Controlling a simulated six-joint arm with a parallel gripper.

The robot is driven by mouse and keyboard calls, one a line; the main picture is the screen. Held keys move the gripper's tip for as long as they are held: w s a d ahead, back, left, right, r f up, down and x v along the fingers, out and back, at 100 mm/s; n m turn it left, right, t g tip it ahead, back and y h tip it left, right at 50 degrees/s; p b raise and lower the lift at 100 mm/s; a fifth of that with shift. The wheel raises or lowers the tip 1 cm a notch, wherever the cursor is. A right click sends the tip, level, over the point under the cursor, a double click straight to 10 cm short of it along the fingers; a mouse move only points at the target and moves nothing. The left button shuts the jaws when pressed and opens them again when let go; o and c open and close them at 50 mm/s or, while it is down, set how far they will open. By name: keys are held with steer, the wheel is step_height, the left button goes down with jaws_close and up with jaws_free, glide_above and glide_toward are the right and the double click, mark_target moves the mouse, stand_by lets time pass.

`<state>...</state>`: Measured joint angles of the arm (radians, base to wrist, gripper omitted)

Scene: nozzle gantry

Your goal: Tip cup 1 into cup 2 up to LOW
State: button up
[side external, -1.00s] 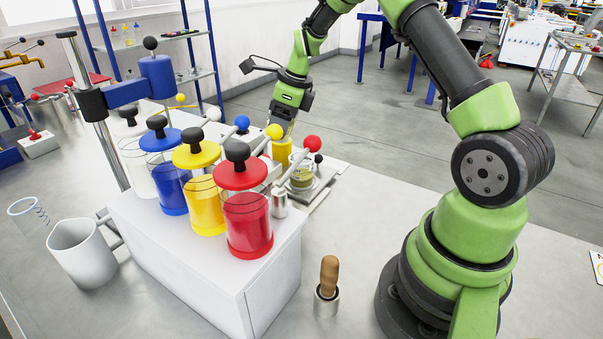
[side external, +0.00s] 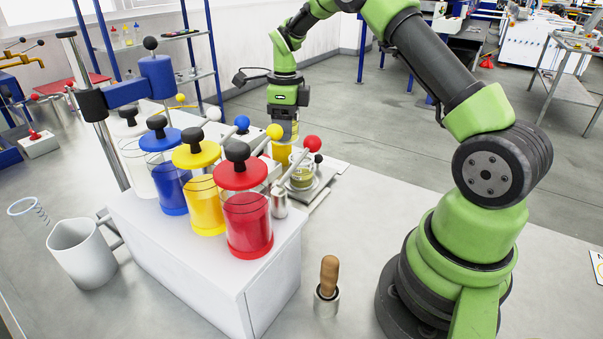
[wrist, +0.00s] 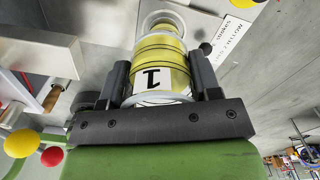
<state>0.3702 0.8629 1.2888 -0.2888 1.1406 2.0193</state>
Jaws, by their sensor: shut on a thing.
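My gripper (side external: 283,128) is shut on cup 1 (wrist: 160,52), a clear cup with ring lines and yellow contents. Its white label with a "1" faces the wrist camera, between the two dark fingers. In the side view cup 1 (side external: 282,153) hangs below my gripper, roughly upright, partly hidden behind the dispensers' handles. A second cup (side external: 302,177) with some yellow-green contents, likely cup 2, stands on a small platform just right of it. In the wrist view a round rim (wrist: 163,20) shows beyond cup 1. The LOW mark cannot be read.
Dispensers with red (side external: 248,222), yellow (side external: 204,203), blue and white contents stand on a white box (side external: 215,275), with ball-ended levers near my gripper. A grey jug (side external: 82,255) stands left. A wooden-handled tool (side external: 328,285) stands in front.

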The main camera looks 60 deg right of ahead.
stand_by(0.3)
steer(key=shift+r, duration=1.5)
